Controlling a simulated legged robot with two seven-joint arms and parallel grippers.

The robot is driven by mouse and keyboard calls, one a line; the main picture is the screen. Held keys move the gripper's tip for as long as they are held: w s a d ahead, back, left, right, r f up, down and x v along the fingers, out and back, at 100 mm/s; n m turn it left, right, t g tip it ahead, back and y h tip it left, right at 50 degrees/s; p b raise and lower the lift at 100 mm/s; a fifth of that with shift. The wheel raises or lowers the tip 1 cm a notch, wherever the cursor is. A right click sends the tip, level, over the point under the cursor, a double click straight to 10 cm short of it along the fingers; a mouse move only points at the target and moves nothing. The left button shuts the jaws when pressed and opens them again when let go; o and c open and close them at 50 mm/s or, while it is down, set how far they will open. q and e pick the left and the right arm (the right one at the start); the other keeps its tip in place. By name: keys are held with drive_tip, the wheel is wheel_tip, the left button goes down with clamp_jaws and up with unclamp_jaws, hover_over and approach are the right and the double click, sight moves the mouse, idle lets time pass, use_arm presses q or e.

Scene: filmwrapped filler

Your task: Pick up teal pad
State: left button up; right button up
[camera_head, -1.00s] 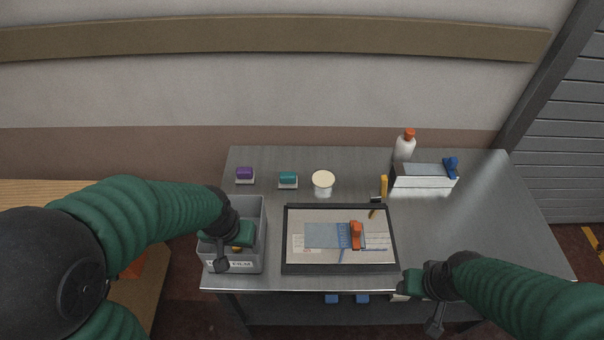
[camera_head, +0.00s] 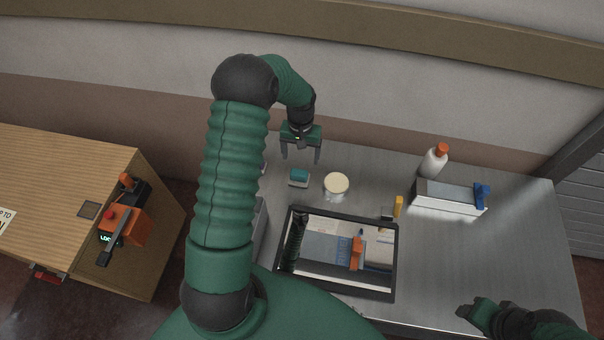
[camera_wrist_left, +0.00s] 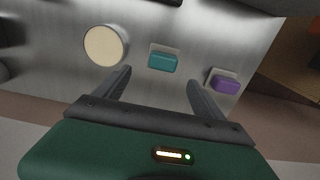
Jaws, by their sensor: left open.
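The teal pad (camera_head: 299,175) sits on a pale base on the metal table, left of the round cream-lidded tub (camera_head: 336,184). In the left wrist view the teal pad (camera_wrist_left: 162,62) lies beyond the fingertips, roughly between their lines. My left gripper (camera_head: 301,158) is open and empty, just behind and above the teal pad in the head view. It also shows in the left wrist view (camera_wrist_left: 160,76) with its fingers apart. My right gripper (camera_head: 468,311) is at the table's front right; its jaws are too unclear to judge.
A purple pad (camera_wrist_left: 224,84) sits beside the teal one; my arm mostly hides it in the head view. A black-framed tray (camera_head: 396,270) lies in front. A white bottle (camera_head: 433,163) and a film box (camera_head: 447,199) stand at the right. The right table surface is clear.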

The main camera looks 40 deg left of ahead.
sight(299, 172)
use_arm(q)
drive_tip(key=f, duration=0.5)
drive_tip(key=shift+w+d, duration=0.1)
drive_tip(key=shift+w, duration=0.1)
drive_tip(key=f, duration=0.1)
drive_tip(key=f+p, duration=0.1)
drive_tip(key=f, duration=0.1)
drive_tip(key=s+f+p, duration=0.1)
drive_tip(key=shift+s+a+f, duration=0.1)
drive_tip(key=shift+a+f, duration=0.15)
drive_tip(key=shift+f, duration=0.05)
drive_tip(key=shift+a+f, duration=0.1)
drive_tip(key=shift+f, duration=0.25)
drive_tip(key=shift+r, duration=0.1)
drive_tip(key=c, duration=1.5)
